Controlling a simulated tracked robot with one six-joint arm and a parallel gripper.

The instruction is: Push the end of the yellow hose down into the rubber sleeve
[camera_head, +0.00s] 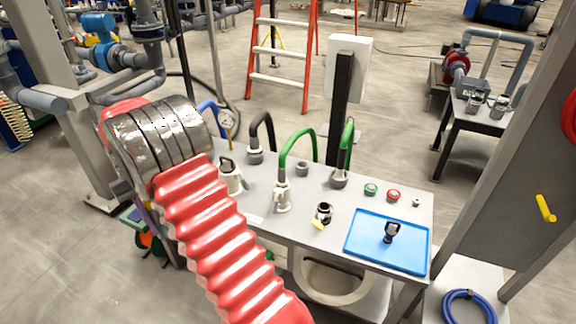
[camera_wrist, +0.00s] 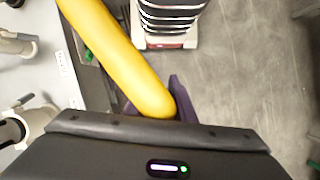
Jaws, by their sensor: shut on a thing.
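The yellow hose (camera_wrist: 115,55) runs in the wrist view from the upper left down to a rounded lower part at my gripper (camera_wrist: 158,104). My gripper's purple fingers are shut on the hose, one showing on each side of it. Its dark body fills the bottom of that view. In the head view my red ribbed arm hides most of the gripper and the held hose. A dark-collared fitting (camera_head: 323,211) with a small yellow piece (camera_head: 318,225) beside it stands on the grey bench (camera_head: 262,205). I cannot tell for sure which part is the rubber sleeve.
Several curved hoses, including a green one (camera_head: 297,142), rise from fittings on the bench. A blue tray (camera_head: 365,247) with a black item (camera_head: 391,231) lies at the right end. A grey post (camera_head: 515,165) stands right of the bench. A white panel (camera_head: 349,58) rises behind it.

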